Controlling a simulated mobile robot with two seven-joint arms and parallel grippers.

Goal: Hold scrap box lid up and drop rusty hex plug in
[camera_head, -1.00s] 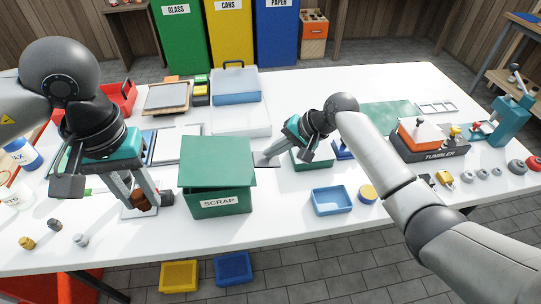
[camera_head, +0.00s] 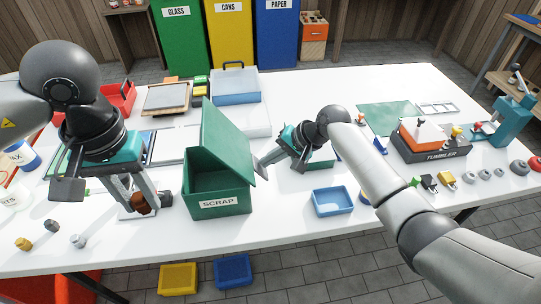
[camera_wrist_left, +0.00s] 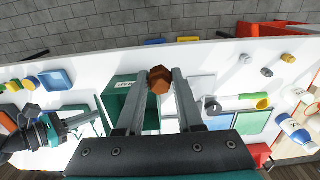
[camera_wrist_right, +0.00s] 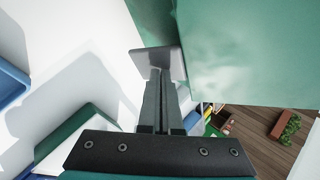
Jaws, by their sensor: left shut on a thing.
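The green scrap box (camera_head: 220,203) stands near the front edge of the table, its SCRAP label facing front. Its lid (camera_head: 224,138) is tilted steeply up, and the opening shows at the left. My right gripper (camera_head: 262,166) has its fingers together at the lid's right side; in the right wrist view its tip (camera_wrist_right: 160,62) is up against the green lid, and I cannot tell exact contact. My left gripper (camera_head: 148,203) is shut on the rusty hex plug (camera_wrist_left: 160,82), a brown hexagonal piece between its fingertips. It holds the plug left of the box, outside the opening.
A blue tray (camera_head: 332,201) sits right of the box. A tumbler machine (camera_head: 432,142) and a teal press (camera_head: 510,118) stand farther right. Loose bolts (camera_head: 78,241) lie at the front left.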

